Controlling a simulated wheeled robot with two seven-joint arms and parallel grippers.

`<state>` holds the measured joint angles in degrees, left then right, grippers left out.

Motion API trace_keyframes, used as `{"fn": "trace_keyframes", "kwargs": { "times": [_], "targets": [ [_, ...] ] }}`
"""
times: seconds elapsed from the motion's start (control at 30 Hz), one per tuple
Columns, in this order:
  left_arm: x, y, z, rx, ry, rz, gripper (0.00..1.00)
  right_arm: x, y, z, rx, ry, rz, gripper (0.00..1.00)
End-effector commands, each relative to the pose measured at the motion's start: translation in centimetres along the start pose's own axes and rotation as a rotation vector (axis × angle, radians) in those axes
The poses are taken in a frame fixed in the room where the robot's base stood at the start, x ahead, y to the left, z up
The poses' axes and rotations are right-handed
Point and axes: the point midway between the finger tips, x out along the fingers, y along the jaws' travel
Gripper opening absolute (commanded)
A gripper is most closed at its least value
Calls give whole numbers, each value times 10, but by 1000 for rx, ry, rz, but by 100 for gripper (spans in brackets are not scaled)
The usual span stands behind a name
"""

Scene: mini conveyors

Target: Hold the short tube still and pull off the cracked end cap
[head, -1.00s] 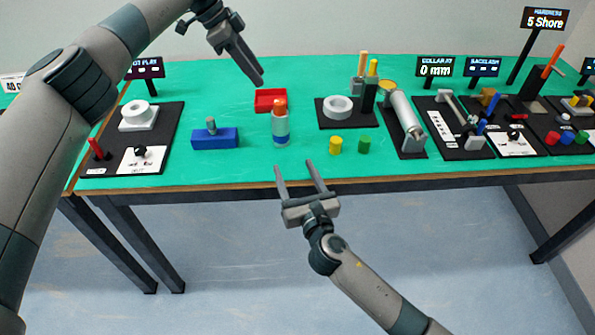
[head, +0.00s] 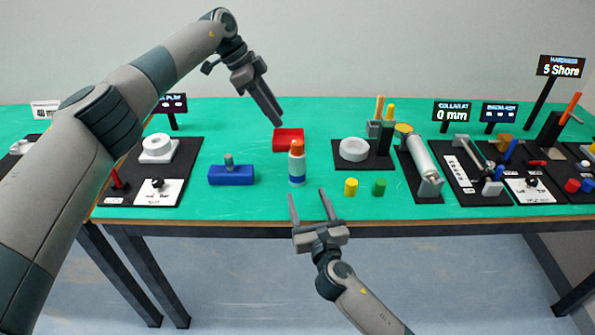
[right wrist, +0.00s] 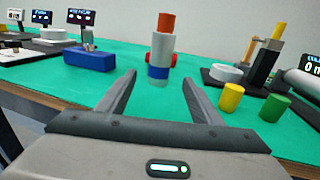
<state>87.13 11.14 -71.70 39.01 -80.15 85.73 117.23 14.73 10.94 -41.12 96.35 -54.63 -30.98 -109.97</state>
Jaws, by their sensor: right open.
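The short tube (head: 297,162) stands upright on the green table, pale grey with a blue band low down and an orange-red end cap (head: 297,146) on top. In the right wrist view the tube (right wrist: 161,50) and cap (right wrist: 166,23) stand beyond and between my right fingers. No crack can be made out. My right gripper (head: 308,191) is open and empty, just in front of the tube at the table's front edge. My left gripper (head: 277,120) points down, above and slightly left of the tube, apart from it. Its fingers are seen nearly edge-on, so their gap is unclear.
A red tray (head: 276,142) lies right behind the tube. A blue block (head: 231,176) with a grey peg stands to its left. Yellow (head: 351,187) and green (head: 379,187) cylinders stand to its right. Black boards with fixtures fill both sides.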

Motion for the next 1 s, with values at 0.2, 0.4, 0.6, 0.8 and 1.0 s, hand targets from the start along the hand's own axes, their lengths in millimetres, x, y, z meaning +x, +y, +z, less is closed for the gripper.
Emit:
{"fn": "trace_keyframes", "kwargs": {
  "times": [0.2,0.4,0.6,0.8,1.0],
  "targets": [
    [0,0,0,0,0,0,31,37,0,1,1,-1,-1,59],
    [0,0,0,0,0,0,31,70,0,1,1,0,-1,59],
    [0,0,0,0,0,0,31,101,0,1,2,0,0,59],
    [0,0,0,0,0,0,31,122,0,1,1,-1,-1,59],
    [0,0,0,0,0,0,31,130,0,0,1,0,1,59]
  ]
}}
